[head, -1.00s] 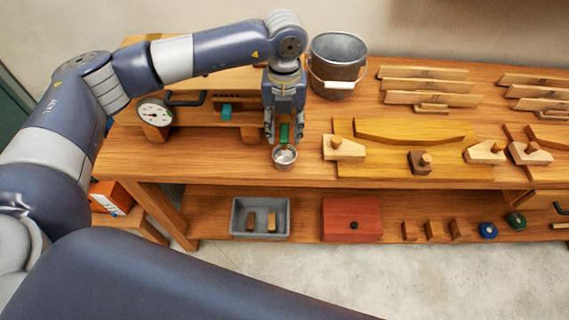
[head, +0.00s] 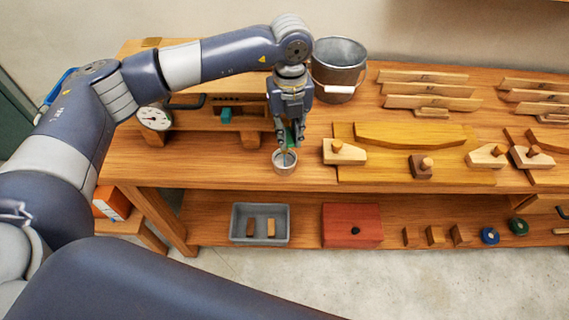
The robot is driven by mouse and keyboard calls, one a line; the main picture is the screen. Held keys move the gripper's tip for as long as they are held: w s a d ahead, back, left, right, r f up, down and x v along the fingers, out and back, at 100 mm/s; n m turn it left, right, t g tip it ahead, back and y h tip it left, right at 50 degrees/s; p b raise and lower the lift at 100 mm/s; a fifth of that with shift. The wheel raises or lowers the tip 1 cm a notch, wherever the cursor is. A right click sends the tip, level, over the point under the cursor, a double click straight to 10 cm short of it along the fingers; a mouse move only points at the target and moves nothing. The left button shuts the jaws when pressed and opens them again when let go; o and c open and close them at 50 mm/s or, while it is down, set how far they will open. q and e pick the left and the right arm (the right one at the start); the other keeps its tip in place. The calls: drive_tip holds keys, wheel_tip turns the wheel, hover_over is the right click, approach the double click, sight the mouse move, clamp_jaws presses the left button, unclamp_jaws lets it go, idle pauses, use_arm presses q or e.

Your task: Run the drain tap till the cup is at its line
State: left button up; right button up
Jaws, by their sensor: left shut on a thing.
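My left gripper (head: 291,140) points down over the front part of the bench. It is shut on a small green handle (head: 292,144), which I take to be the drain tap's; the fingers hide most of it. The small metal cup (head: 285,167) sits upright on the bench top right below the fingertips, near the front edge. The cup's line and the level inside are too small to make out. I can see no clear stream. The tap's body is hidden by my gripper. My right gripper is not in view.
A metal bucket (head: 340,62) stands just behind my left gripper. A wooden steam-box-like unit with a dial gauge (head: 154,117) lies to the left. Wooden forms and clamps (head: 345,152) fill the right of the bench (head: 225,170). A lower shelf holds a grey tray (head: 236,234) and red box (head: 352,236).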

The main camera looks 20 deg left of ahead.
use_arm(q)
drive_tip(key=n, duration=0.2)
drive_tip(key=w+d+n, duration=0.1)
drive_tip(key=n, duration=0.1)
drive_tip(key=w+n, duration=0.1)
drive_tip(key=n, duration=0.1)
drive_tip(key=shift+d+n, duration=0.3)
drive_tip(key=shift+d, duration=0.05)
drive_tip(key=shift+s+f, duration=0.1)
drive_tip(key=shift+s, duration=0.05)
idle(5.8)
